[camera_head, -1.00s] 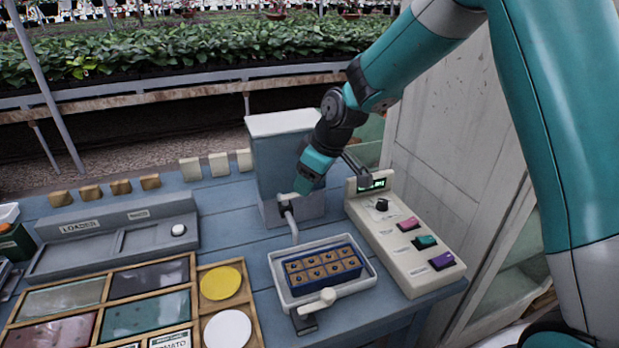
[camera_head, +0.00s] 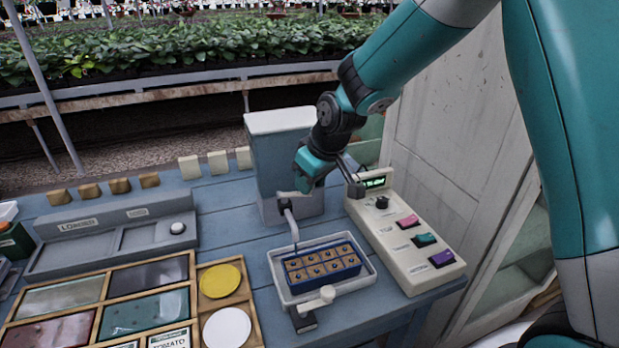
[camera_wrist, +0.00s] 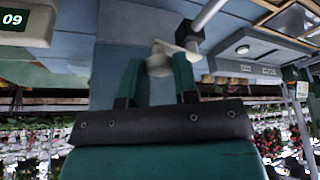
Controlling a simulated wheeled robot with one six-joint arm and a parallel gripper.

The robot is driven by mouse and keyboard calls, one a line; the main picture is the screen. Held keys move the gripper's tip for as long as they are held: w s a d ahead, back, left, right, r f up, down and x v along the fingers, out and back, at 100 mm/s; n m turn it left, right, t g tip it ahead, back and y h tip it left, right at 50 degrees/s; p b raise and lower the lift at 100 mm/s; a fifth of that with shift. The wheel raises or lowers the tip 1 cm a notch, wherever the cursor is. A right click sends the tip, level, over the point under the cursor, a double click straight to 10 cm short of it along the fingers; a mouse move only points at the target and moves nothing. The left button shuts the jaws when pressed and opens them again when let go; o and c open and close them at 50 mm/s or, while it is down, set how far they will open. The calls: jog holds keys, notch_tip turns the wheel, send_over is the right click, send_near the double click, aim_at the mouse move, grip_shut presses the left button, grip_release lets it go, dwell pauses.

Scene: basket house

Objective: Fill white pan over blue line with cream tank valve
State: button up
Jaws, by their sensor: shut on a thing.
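The white pan (camera_head: 371,277) sits at the table's front under the tank's grey spout (camera_head: 293,230). A blue tray (camera_head: 323,268) of several brown soil cells stands in it. I cannot make out a blue line or water in the pan. The tank (camera_head: 275,155) is grey-blue with a white top. My gripper (camera_head: 302,186) is at the tank's front, just above the spout. In the wrist view its two fingers (camera_wrist: 158,75) are closed around the cream valve (camera_wrist: 158,62). The fingers hide part of the valve in the head view.
A cream panel (camera_head: 405,245) with a dark knob, pink, teal and purple buttons and a lit display is to the right; the wrist view's display reads 09. The loader (camera_head: 110,236) and wooden sample trays (camera_head: 197,330) are left.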

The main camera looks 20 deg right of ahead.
jog(key=shift+s+a+m+t+h, duration=0.25)
jog(key=shift+s+m+h, duration=0.25)
jog(key=shift+m, duration=0.7)
jog(key=shift+s+a+m+t+h, duration=0.15)
jog(key=shift+s+a+m+h, duration=0.25)
jog(key=shift+m, duration=0.8)
jog(key=o, duration=0.9)
jog(key=v, duration=1.7)
jog(key=shift+s+r, duration=0.1)
jog(key=shift+r, duration=0.2)
